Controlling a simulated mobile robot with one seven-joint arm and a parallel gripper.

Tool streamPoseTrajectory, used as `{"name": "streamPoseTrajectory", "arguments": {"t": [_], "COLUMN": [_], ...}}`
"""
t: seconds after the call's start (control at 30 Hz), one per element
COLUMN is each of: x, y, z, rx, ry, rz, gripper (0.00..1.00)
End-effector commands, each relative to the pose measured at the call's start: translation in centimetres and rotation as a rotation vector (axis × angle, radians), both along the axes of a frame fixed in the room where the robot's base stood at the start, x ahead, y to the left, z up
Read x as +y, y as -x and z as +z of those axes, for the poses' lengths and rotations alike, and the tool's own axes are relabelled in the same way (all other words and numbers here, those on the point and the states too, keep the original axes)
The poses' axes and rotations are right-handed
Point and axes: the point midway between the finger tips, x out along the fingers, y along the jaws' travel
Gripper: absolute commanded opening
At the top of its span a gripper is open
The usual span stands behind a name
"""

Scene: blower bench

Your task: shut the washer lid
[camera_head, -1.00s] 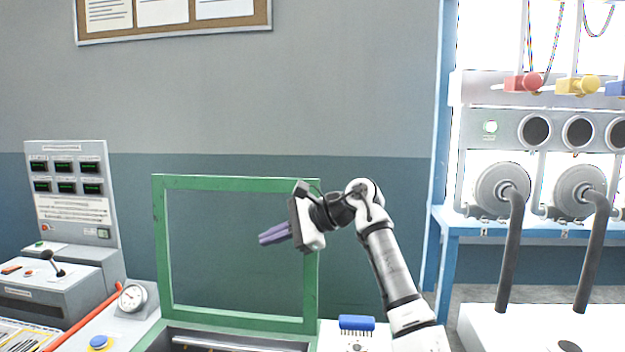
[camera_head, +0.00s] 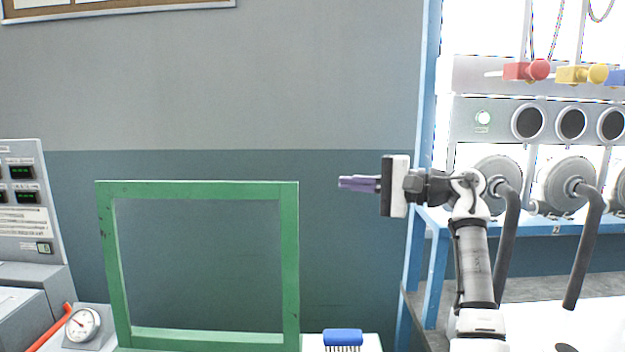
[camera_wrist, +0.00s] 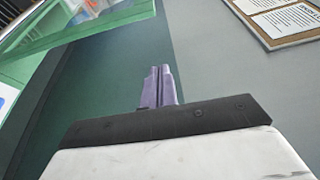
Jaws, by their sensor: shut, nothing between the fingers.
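The washer lid is a green frame around a clear pane (camera_head: 290,260), standing upright, open, in the head view. Its green edge (camera_wrist: 110,22) also crosses the upper left of the wrist view. My gripper (camera_head: 342,183) is to the right of the lid, level with its top edge and apart from it in the picture. Its purple fingers point left and are shut with nothing between them. They also show in the wrist view (camera_wrist: 158,72). The washer's tub below the lid is out of the head view.
A blue brush (camera_head: 343,337) lies on a white surface right of the lid. A round gauge (camera_head: 83,324) and a red-orange bar (camera_head: 50,330) are at lower left. A blue bench (camera_head: 436,275) with blowers and grey hoses stands at right.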

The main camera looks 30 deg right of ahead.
Motion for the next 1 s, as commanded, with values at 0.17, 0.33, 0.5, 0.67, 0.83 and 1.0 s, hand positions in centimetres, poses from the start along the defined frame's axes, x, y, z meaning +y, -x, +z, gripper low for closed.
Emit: {"name": "streamPoseTrajectory", "arguments": {"t": [0.17, 0.33, 0.5, 0.67, 0.83, 1.0], "x": [1.3, 3.5, 5.7, 6.8, 7.7, 8.0], "y": [-1.6, -4.5, -7.5, -6.4, -5.2, -4.6], "z": [0.1, 0.1, 0.0, 0.0, 0.1, 0.1], "rx": [-0.002, 0.0, 0.001, -0.001, -0.001, 0.0], "ry": [0.002, 0.001, 0.0, 0.002, 0.001, 0.0], "rz": [0.003, 0.003, 0.003, -0.001, 0.0, 0.0], "gripper": [0.0, 0.0, 0.0, 0.0, 0.0, 0.0]}}
